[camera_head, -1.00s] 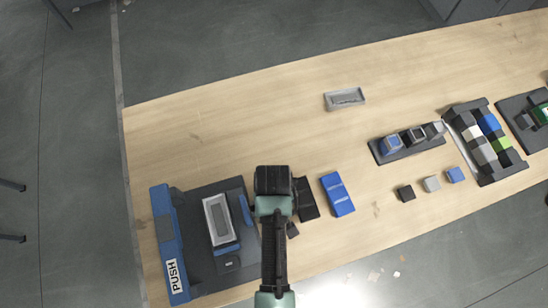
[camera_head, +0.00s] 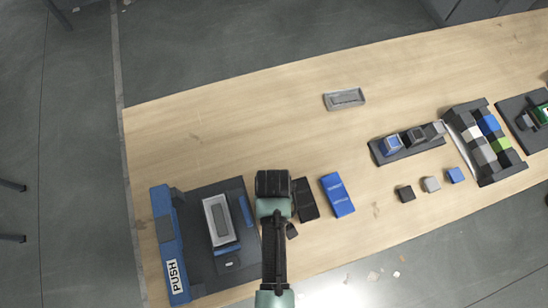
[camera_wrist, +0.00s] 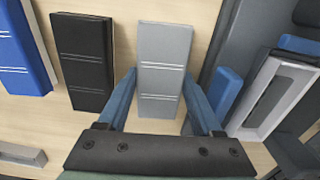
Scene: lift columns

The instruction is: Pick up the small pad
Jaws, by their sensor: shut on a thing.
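The wrist view shows a light grey rectangular pad (camera_wrist: 164,62) with thin lines across it. My gripper (camera_wrist: 162,85) has its two blue fingers closed on either side of this pad. I cannot tell whether the pad is clear of the table. In the head view my gripper (camera_head: 272,185) is seen from above and hides the grey pad and the fingertips. A black pad (camera_head: 305,199) lies just right of my gripper, also in the wrist view (camera_wrist: 86,60). A blue pad (camera_head: 337,195) lies further right, at the left edge of the wrist view (camera_wrist: 22,55).
A dark fixture with a blue PUSH bar (camera_head: 169,245) and a pale frame (camera_head: 208,215) stands left of my gripper. A small dark block (camera_head: 292,231) lies close by. A grey tray (camera_head: 344,99) lies behind. Holders and small cubes stand right. The table's back left is clear.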

